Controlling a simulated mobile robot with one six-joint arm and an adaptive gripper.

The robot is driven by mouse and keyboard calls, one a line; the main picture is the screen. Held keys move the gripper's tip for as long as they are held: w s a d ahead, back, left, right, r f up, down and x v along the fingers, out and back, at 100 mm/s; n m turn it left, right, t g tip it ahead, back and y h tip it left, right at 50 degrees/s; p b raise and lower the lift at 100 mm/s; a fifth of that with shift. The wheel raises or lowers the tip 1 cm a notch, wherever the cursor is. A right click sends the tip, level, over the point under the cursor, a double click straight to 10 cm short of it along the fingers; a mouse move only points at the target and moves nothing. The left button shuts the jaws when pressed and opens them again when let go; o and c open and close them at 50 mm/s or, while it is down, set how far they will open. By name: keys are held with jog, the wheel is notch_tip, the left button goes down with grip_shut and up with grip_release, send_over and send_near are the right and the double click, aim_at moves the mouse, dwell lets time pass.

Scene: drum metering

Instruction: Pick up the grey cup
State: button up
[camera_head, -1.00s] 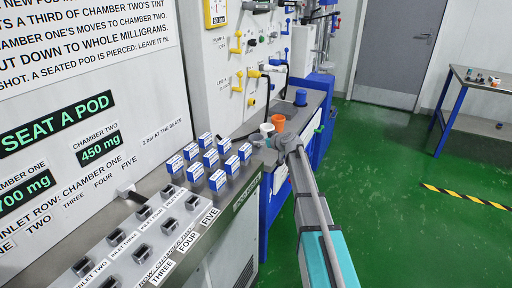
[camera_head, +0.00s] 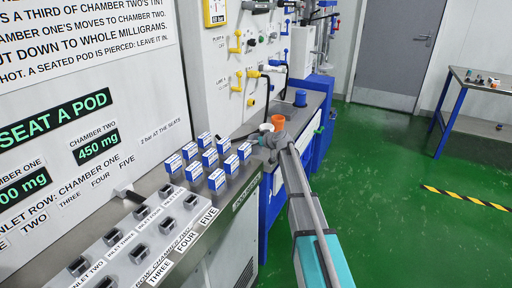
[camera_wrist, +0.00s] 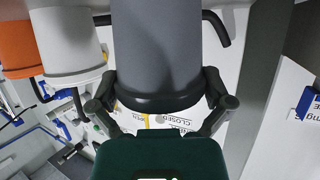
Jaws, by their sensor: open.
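In the wrist view the grey cup (camera_wrist: 158,45) fills the middle, with a dark rounded end towards me. My gripper (camera_wrist: 159,80) is open, with one finger on each side of the cup's near end. I cannot tell whether the fingers touch it. In the head view my gripper (camera_head: 272,142) is at the bench beside the white and orange cups, and it hides most or all of the grey cup.
A white cup (camera_wrist: 68,45) stands close beside the grey one, with an orange cup (camera_wrist: 15,45) beyond.

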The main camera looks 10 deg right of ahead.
jog(key=c, duration=0.8)
jog(key=shift+r, duration=0.15)
notch_tip(320, 180, up, 3)
jog(key=p, duration=0.3)
jog(key=s+r+p, duration=0.3)
jog(key=s, duration=0.1)
jog(key=s+r+p, duration=0.3)
jog(key=s, duration=0.2)
jog(key=s+r+p, duration=0.3)
jog(key=s+p, duration=0.1)
jog(key=s, duration=0.1)
jog(key=shift+r, duration=0.35)
